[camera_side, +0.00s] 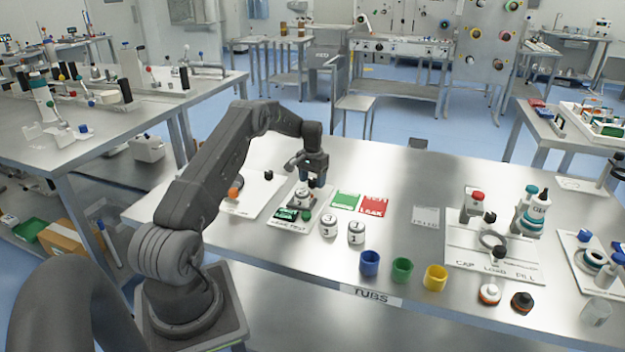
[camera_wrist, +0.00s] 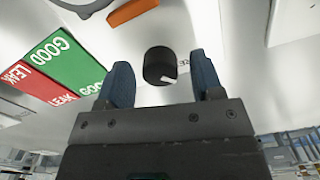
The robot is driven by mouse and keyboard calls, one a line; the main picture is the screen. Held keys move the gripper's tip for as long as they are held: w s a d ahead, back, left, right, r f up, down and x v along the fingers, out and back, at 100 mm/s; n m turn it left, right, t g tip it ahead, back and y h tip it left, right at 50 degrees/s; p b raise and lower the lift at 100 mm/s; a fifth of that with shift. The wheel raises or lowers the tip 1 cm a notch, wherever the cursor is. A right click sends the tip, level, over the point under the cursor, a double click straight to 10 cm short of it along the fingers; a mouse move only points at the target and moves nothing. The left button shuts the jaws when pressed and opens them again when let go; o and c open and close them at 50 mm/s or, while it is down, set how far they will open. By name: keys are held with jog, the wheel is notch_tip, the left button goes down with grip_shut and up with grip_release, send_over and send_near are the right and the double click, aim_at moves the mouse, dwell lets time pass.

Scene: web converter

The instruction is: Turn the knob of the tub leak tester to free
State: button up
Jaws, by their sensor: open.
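The tub leak tester (camera_side: 300,208) is a white plate on the steel table, with a small pale unit and a green panel on it. My gripper (camera_side: 312,180) is above its far end, pointing down, with its jaws apart. In the wrist view the black round knob (camera_wrist: 159,66) with a white pointer mark shows between the two blue fingers of my gripper (camera_wrist: 162,80). I see space on both sides of the knob; whether the fingers reach down around it is unclear. Small lettering beside it is mostly unreadable.
Green GOOD (camera_side: 346,201) and red LEAK (camera_side: 373,205) cards lie right of the tester. Two numbered white tubs (camera_side: 329,226) stand in front of the cards. A white plate (camera_side: 255,195) with an orange part is on the left. Blue, green and yellow cups (camera_side: 402,270) stand near the front edge.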

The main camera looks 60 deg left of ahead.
aim_at(313, 179)
notch_tip(313, 179, up, 14)
dwell(0.6)
jog(key=s+d+r+m+t, duration=0.1)
jog(key=d+r, duration=0.4)
jog(key=d, duration=0.4)
jog(key=s+d+r+m+t+y, duration=0.1)
jog(key=d+r, duration=0.5)
jog(key=d, duration=0.2)
jog(key=s+d+r+m, duration=0.1)
jog(key=d+r, duration=0.4)
jog(key=d, duration=0.4)
jog(key=s+d+f+m+t, duration=0.1)
jog(key=s+d, duration=0.8)
jog(key=s, duration=0.1)
jog(key=s+d+f+m+t+h, duration=0.1)
jog(key=s+d+m+t, duration=0.1)
jog(key=s+d, duration=0.7)
jog(key=shift+s+d+f+t, duration=0.3)
jog(key=shift+s+f, duration=0.05)
jog(key=shift+s, duration=0.5)
